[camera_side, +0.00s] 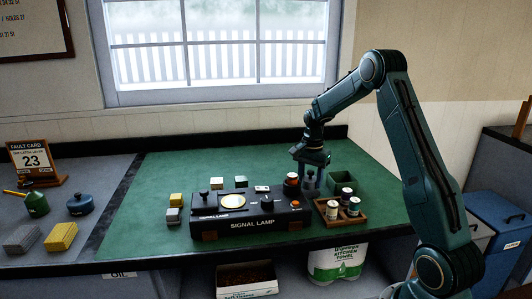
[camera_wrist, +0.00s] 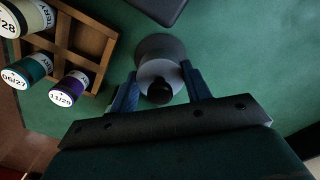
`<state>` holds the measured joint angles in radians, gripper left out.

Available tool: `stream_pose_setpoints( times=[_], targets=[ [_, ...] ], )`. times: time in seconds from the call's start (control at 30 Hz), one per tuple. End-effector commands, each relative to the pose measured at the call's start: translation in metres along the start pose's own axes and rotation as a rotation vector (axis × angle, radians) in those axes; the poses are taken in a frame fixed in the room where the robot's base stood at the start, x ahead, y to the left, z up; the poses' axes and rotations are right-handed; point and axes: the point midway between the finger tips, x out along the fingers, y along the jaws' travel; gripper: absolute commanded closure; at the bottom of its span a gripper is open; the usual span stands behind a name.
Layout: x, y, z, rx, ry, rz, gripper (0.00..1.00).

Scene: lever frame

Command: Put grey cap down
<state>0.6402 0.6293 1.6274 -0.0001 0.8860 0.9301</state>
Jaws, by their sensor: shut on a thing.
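My gripper (camera_side: 310,172) points down behind the right end of the signal lamp box (camera_side: 252,222). It is shut on the grey cap (camera_wrist: 160,70), a round grey piece with a black knob, seen between the two blue fingers (camera_wrist: 160,88) in the wrist view. In the side view the cap (camera_side: 309,183) shows only as a small grey shape under the fingers, low over the green mat (camera_side: 150,210). I cannot tell whether it touches the mat. The cap is apart from the box's dark corner (camera_wrist: 148,8).
A wooden tray (camera_side: 333,222) with several labelled jars (camera_wrist: 75,85) stands right of the box, close to my gripper. The mat's left part is mostly clear.

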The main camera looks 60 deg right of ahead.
Motion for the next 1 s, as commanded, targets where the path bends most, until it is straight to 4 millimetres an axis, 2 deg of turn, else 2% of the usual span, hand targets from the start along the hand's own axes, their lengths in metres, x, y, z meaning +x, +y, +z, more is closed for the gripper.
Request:
stream_pose_setpoints(
  times=[0.2, 0.7, 0.73, 0.8, 1.0],
  targets=[
    [0.021, 0.0, 0.0, 0.0, 0.0, 0.0, 0.74],
    [0.025, 0.0, 0.0, 0.0, 0.0, 0.0, 0.74],
    [0.025, 0.0, 0.0, 0.0, 0.0, -0.001, 0.46],
    [0.025, 0.0, 0.0, 0.0, 0.0, -0.001, 0.32],
    [0.025, 0.0, 0.0, 0.0, 0.001, -0.001, 0.3]
  ],
)
